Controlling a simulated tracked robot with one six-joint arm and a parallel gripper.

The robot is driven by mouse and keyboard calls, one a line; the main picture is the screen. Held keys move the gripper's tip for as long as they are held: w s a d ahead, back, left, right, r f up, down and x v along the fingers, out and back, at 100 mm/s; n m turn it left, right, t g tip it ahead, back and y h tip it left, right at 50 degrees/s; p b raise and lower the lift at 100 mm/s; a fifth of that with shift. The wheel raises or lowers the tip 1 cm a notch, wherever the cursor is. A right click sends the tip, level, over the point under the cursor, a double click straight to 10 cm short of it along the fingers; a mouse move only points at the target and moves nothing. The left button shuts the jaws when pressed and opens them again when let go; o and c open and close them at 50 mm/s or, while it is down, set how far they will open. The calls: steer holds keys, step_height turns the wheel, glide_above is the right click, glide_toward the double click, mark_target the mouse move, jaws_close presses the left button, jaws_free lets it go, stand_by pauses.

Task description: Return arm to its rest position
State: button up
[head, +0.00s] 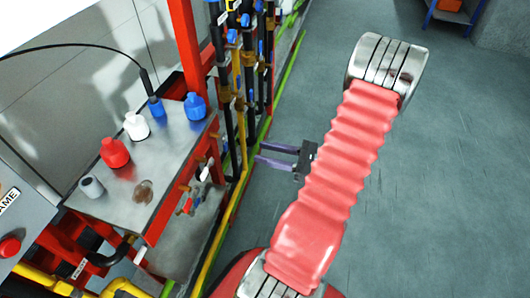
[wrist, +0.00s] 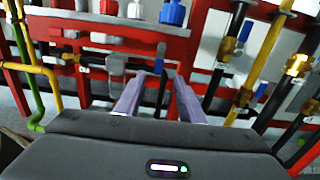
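My arm, in its red ribbed sleeve (head: 335,175), stretches across the head view from the bottom centre to a silver joint at the upper right. My gripper (head: 260,152) shows left of the sleeve, with two purple fingers pointing left toward the pipes. In the wrist view, my gripper (wrist: 158,85) has its fingers apart, with nothing visibly held between them. A red frame and valves show beyond the fingertips. The exact gap between fingertips and pipes cannot be told. Part of the wrist is hidden behind the sleeve.
A metal-topped bench (head: 172,165) at left carries a red bottle (head: 114,153), a white bottle (head: 136,127), a blue bottle (head: 195,107) and a grey cylinder (head: 91,187). Vertical pipes (head: 236,95) with valves stand beside it. The grey floor (head: 440,180) at right is clear.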

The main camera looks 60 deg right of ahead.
stand_by(0.4)
steer(key=s+a+f+n+g+y, duration=0.1)
steer(key=s+a+n+g, duration=0.1)
steer(key=a+n+g, duration=0.5)
steer(key=s+a+f+n+g+y, duration=0.1)
steer(key=s+a+n+g, duration=0.1)
steer(key=a+n+g, duration=0.5)
steer(key=w+a+r+n+t+h, duration=0.1)
steer(key=w+a+r+n+h, duration=0.2)
steer(key=a+r+n, duration=0.6)
steer(key=w+a+r+n+t+h, duration=0.1)
steer(key=w+a+r+n+h, duration=0.2)
steer(key=a+r+n+h, duration=0.2)
steer(key=a+r+n, duration=0.3)
steer(key=a+r, duration=0.2)
steer(key=r, duration=0.1)
steer(key=shift+r+n+t, duration=0.3)
steer(key=shift+r+n, duration=0.1)
